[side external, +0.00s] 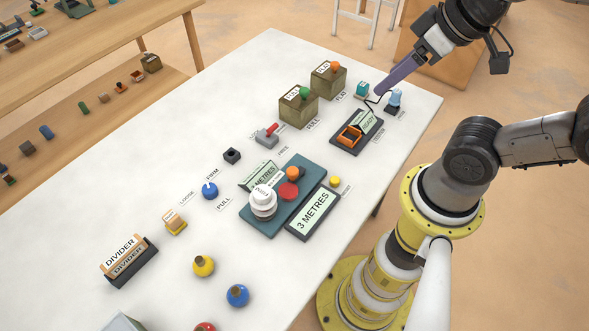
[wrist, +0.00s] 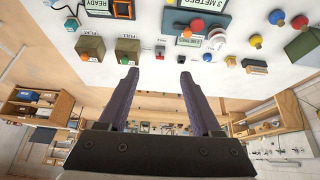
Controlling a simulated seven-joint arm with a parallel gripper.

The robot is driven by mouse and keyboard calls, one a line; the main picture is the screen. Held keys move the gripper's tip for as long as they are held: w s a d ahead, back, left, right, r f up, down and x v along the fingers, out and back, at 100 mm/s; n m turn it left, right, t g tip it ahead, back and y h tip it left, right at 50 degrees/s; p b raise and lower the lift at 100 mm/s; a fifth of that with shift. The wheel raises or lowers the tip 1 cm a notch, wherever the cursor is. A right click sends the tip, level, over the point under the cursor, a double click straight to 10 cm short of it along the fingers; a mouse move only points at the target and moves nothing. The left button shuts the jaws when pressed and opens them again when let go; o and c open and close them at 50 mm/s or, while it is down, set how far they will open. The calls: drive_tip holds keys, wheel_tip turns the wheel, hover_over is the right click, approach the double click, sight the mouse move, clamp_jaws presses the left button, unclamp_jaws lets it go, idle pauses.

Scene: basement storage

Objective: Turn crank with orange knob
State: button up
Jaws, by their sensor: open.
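A teal base (side external: 310,169) carries a white stepped hub (side external: 263,203), a red disc (side external: 288,191) and an orange knob (side external: 292,173). The knob appears to stand at the end of a crank arm from the hub; the link is hard to make out. The orange knob (wrist: 187,33) and white hub (wrist: 217,40) also show in the wrist view. My gripper (side external: 378,90) is above the table's far right part, away from the crank. In the wrist view my gripper (wrist: 158,75) has its two purple fingers wide apart with nothing between them.
Two olive boxes, one with an orange top knob (side external: 334,66) and one with a green knob (side external: 304,92), stand near my gripper. An orange-framed unit (side external: 349,137), a grey red-lever switch (side external: 267,136) and a "3 METRES" panel (side external: 313,212) are nearby. Coloured knobs and a divider holder (side external: 131,262) stand nearer.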

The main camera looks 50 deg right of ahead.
drive_tip(key=w+a, duration=0.1)
drive_tip(key=w, duration=0.5)
drive_tip(key=n+g, duration=0.4)
drive_tip(key=g, duration=0.2)
hover_over(294, 171)
wheel_tip(294, 171, down, 14)
wheel_tip(294, 171, down, 13)
drive_tip(key=shift+r, duration=0.1)
clamp_jaws()
